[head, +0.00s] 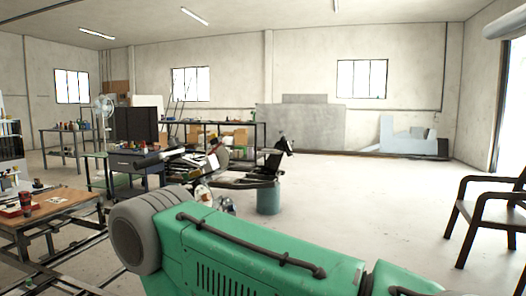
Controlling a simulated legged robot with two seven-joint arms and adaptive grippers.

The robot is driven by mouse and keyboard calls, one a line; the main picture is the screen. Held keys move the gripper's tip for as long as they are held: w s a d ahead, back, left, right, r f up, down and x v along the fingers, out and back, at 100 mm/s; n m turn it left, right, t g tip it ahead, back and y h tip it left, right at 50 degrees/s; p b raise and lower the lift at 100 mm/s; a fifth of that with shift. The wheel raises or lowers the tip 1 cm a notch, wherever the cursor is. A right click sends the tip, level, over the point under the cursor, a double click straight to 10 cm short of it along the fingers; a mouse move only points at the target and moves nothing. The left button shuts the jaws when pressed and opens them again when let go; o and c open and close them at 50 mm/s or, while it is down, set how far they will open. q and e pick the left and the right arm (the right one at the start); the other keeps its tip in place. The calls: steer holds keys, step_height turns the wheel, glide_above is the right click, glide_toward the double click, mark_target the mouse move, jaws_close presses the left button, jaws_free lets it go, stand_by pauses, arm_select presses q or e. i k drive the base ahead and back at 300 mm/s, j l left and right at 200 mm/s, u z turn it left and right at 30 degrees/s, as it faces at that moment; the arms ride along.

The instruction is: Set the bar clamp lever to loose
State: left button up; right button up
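I cannot make out the bar clamp or its lever in the head view. A dark jumble of mechanical parts (245,181) stands in the middle, with black and pale pieces sticking out. It is too small and cluttered to name its parts. Neither of my grippers can be picked out. A large green body with a grey round end fills the bottom of the view and hides the floor behind it. I cannot tell whether it is part of me.
A wooden-topped workbench (70,203) with small tools stands at left. A teal drum (268,200) stands in the middle. A dark armchair (487,213) is at right. Shelving (232,127) stands farther back. The floor (375,195) at centre right is clear.

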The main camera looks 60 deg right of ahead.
mark_target(221, 142)
steer(key=z, duration=1.55)
